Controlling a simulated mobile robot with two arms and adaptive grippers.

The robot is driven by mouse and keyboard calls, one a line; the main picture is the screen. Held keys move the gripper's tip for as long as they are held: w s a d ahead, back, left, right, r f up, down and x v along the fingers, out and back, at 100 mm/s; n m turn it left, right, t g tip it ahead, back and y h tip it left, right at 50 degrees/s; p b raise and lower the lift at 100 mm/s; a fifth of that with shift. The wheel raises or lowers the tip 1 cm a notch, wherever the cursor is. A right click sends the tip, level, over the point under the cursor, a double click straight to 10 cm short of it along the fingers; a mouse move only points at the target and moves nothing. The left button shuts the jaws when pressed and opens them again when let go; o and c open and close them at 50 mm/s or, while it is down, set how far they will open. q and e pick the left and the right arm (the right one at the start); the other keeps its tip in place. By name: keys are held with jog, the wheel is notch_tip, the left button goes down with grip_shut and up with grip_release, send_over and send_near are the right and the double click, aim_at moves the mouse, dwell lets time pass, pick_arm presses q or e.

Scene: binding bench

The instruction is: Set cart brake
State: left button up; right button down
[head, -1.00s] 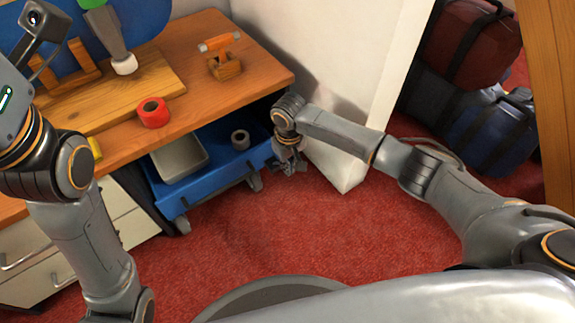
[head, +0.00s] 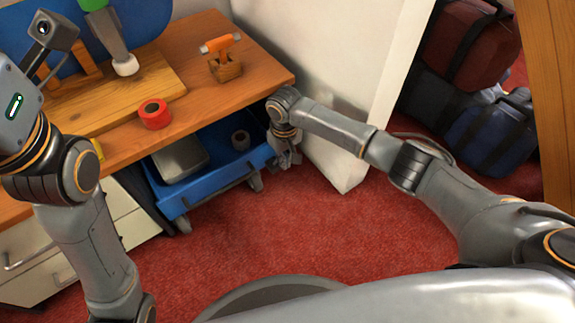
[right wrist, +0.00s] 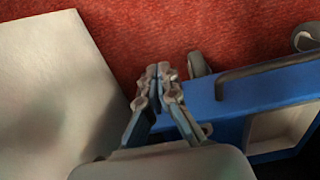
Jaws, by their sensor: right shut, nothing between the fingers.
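The blue cart (head: 215,187) stands low under the wooden bench, with wheels on the red carpet. It carries a grey tray and a grey roll. My right gripper (head: 290,160) is at the cart's right end, beside the white panel. In the right wrist view my right gripper (right wrist: 159,76) is shut and empty, its tips close to a grey caster (right wrist: 199,66) at the cart's corner. I cannot tell whether they touch it. A dark bar (right wrist: 265,69) runs along the cart's edge. I cannot make out a brake lever. My left arm is at the left; its fingers are out of view.
The bench top (head: 262,72) overhangs the cart and holds a red roll (head: 154,114) and an orange-handled tool (head: 220,43). The white panel (head: 350,60) stands close to my right gripper. Bags (head: 490,130) lie at the right. The carpet in front is clear.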

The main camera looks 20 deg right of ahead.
jog(key=shift+w+r, duration=0.1)
jog(key=shift+w, duration=0.05)
jog(key=shift+w+a, duration=0.1)
jog(key=shift+w, duration=0.05)
jog(key=shift+w+a+r, duration=0.25)
jog(key=shift+w+r, duration=0.05)
jog(key=shift+w, duration=0.4)
dwell(0.4)
jog(key=shift+w+a+r, duration=0.1)
jog(key=shift+w+a, duration=0.05)
jog(key=shift+w, duration=0.3)
jog(key=shift+w+a+r, duration=0.1)
jog(key=shift+w, duration=0.1)
